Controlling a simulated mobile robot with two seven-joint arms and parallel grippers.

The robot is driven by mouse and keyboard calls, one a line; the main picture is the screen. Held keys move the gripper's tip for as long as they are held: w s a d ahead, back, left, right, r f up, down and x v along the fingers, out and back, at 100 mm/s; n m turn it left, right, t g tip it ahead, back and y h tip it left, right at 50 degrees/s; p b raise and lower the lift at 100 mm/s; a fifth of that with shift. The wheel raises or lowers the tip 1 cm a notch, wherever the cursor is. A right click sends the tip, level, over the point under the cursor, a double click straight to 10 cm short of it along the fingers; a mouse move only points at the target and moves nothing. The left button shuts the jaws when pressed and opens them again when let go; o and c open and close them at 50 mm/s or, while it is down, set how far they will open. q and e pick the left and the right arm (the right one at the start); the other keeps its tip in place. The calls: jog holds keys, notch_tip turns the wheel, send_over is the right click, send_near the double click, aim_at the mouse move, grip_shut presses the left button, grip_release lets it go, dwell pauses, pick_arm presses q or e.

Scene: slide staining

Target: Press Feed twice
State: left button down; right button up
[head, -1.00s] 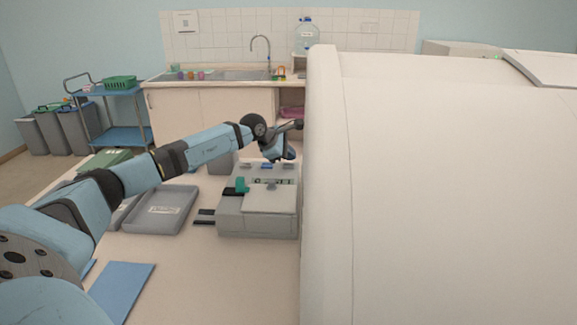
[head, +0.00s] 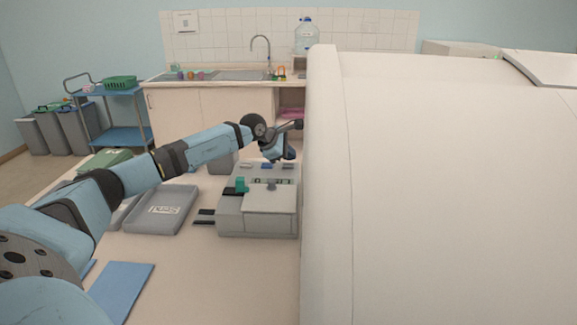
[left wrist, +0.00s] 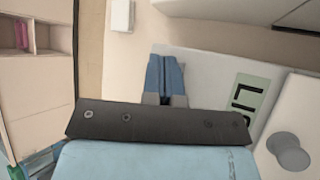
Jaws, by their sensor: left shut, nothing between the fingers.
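The grey slide-staining machine (head: 228,215) stands on the bench, with a teal lever at its left and a round grey knob (head: 272,185) on top. The knob also shows in the left wrist view (left wrist: 288,150), beside a pale green display (left wrist: 245,97). A row of small buttons lies along the machine's back, including a blue one (head: 266,166); I cannot read which is Feed. My left gripper (head: 287,155) is shut and empty above the machine's back right. Its blue fingers (left wrist: 165,72) lie together over the pale panel. I cannot tell whether they touch a button. My right gripper is out of view.
A large pale rounded body fills the right side of the head view and hides the bench there. A grey tray (head: 160,211) and a blue mat (head: 121,290) lie left of the machine. A sink counter (head: 215,110) stands behind.

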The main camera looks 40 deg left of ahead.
aim_at(289, 165)
pick_arm(q)
jog(key=shift+f, duration=0.4)
jog(key=shift+f+b, duration=0.35)
jog(key=shift+b, duration=0.15)
dwell(0.3)
jog(key=shift+r, duration=0.1)
jog(key=shift+r+p, duration=0.4)
jog(key=shift+r, duration=0.25)
jog(key=shift+r, duration=0.1)
jog(key=shift+r+p, duration=1.35)
jog(key=shift+r, duration=1.1)
jog(key=shift+f, duration=0.1)
